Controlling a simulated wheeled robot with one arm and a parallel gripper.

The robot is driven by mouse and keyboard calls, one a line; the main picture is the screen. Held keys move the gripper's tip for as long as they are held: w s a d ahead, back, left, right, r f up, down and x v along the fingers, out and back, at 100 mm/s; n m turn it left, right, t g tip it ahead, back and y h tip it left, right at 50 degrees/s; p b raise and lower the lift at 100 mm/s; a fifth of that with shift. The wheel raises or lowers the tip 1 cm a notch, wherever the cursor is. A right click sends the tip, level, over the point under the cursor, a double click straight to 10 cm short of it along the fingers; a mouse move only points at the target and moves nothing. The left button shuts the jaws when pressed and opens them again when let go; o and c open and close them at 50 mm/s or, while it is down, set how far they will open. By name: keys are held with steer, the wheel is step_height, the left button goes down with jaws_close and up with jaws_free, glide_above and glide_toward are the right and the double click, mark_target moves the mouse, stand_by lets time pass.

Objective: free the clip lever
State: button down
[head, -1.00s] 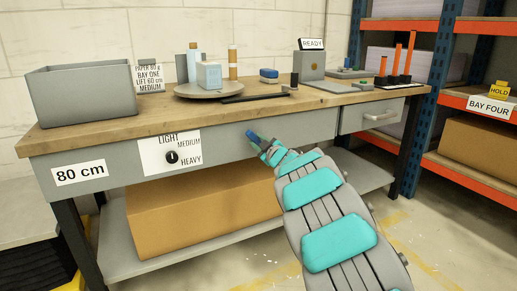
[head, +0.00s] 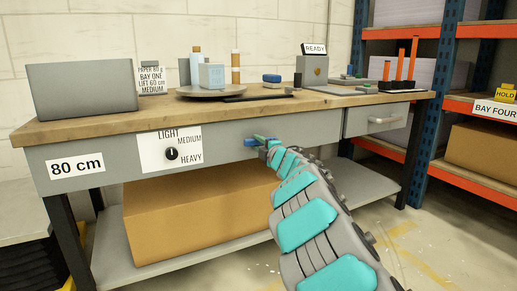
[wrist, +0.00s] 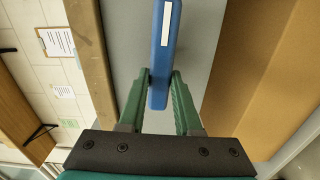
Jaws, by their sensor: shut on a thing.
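My gripper (head: 266,146) is in front of the bench's grey front panel. In the wrist view its green fingers (wrist: 160,85) are closed on both sides of a blue bar (wrist: 158,58) with a white strip. In the head view the blue bar (head: 250,142) is small and lies level at my fingertips, just before the panel. I cannot tell whether it touches the panel, and I see no part that is plainly the clip lever.
The wooden bench top (head: 150,116) is above my gripper. It carries a grey bin (head: 85,90), a round plate (head: 211,94) and a dark flat bar (head: 262,97). A dial (head: 171,153) is on the front panel at left. A cardboard box (head: 195,210) fills the shelf below.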

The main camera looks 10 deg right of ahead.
steer(key=shift+f+n, duration=0.15)
steer(key=shift+n, duration=0.35)
steer(key=c, duration=0.6)
jaws_free()
steer(key=shift+s, duration=0.1)
steer(key=v, duration=0.7)
steer(key=shift+s, duration=0.25)
